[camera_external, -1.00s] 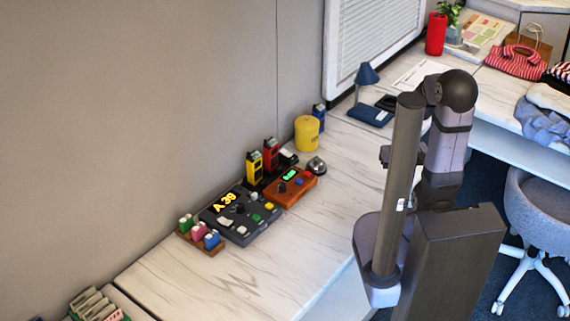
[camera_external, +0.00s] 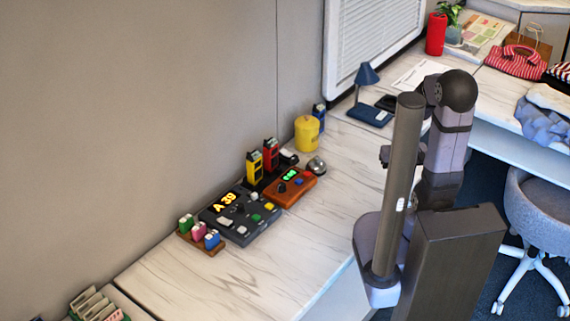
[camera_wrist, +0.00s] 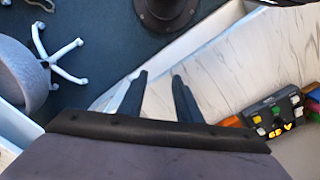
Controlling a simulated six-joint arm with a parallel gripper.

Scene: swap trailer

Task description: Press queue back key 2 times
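The dark grey queue console (camera_external: 262,226) lies on the white marble-look counter near the wall. Its yellow display (camera_external: 225,202) reads A 39. It carries white or grey, green and yellow keys; their labels are too small to read, so I cannot tell which is the back key. In the wrist view the console (camera_wrist: 270,108) is at the right, seen upside down. My gripper (camera_wrist: 160,76) is open and empty, with its two dark fingers apart, well away from the console. In the external view my arm stands right of the console and largely hides the gripper.
An orange device (camera_external: 292,197) with a green display adjoins the console; a small rack of coloured markers (camera_external: 202,243) is on its other side. Yellow and red handsets, a silver bell (camera_external: 316,166) and a yellow canister (camera_external: 307,133) stand behind. Counter in front is clear.

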